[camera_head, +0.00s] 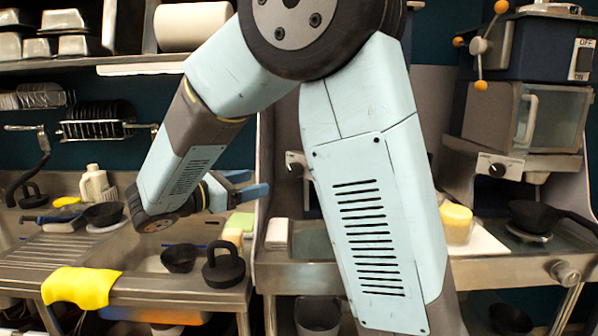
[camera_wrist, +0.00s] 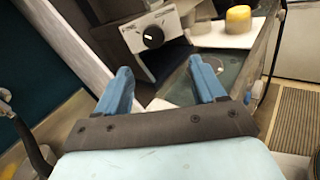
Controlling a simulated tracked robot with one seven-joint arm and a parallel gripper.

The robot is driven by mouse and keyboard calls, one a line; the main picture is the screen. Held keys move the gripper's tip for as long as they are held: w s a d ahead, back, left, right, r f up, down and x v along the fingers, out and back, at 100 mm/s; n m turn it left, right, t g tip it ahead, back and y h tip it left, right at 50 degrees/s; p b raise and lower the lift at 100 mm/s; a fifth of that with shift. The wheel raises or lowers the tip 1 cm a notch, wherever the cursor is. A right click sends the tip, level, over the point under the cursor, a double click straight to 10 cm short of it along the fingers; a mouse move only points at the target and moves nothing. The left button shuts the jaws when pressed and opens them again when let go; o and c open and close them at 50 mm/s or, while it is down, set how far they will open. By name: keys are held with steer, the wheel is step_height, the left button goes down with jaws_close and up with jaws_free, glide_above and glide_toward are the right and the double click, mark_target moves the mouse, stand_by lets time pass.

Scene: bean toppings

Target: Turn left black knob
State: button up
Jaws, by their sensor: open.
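The left black knob (camera_head: 297,170) sits on a light plate, partly hidden behind my arm in the head view. In the wrist view the black knob (camera_wrist: 152,36) shows clearly, round with a white pointer mark, on a white plate ahead of my fingertips. My gripper (camera_head: 258,182) has two blue fingers and is left of the knob in the head view. In the wrist view my gripper (camera_wrist: 160,68) is open and empty, with a gap between its fingers and the knob. Another black knob (camera_head: 497,170) is on the right machine.
A yellow round block (camera_head: 456,222) stands on a white board to the right; it also shows in the wrist view (camera_wrist: 238,19). A sink counter with a yellow cloth (camera_head: 80,288), black bowl (camera_head: 180,258) and black weight (camera_head: 223,266) lies below left.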

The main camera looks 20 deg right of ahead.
mark_target(292, 171)
steer(key=shift+t, duration=0.3)
steer(key=x, duration=1.3)
steer(key=shift+w+r, duration=0.15)
steer(key=shift+w, duration=0.05)
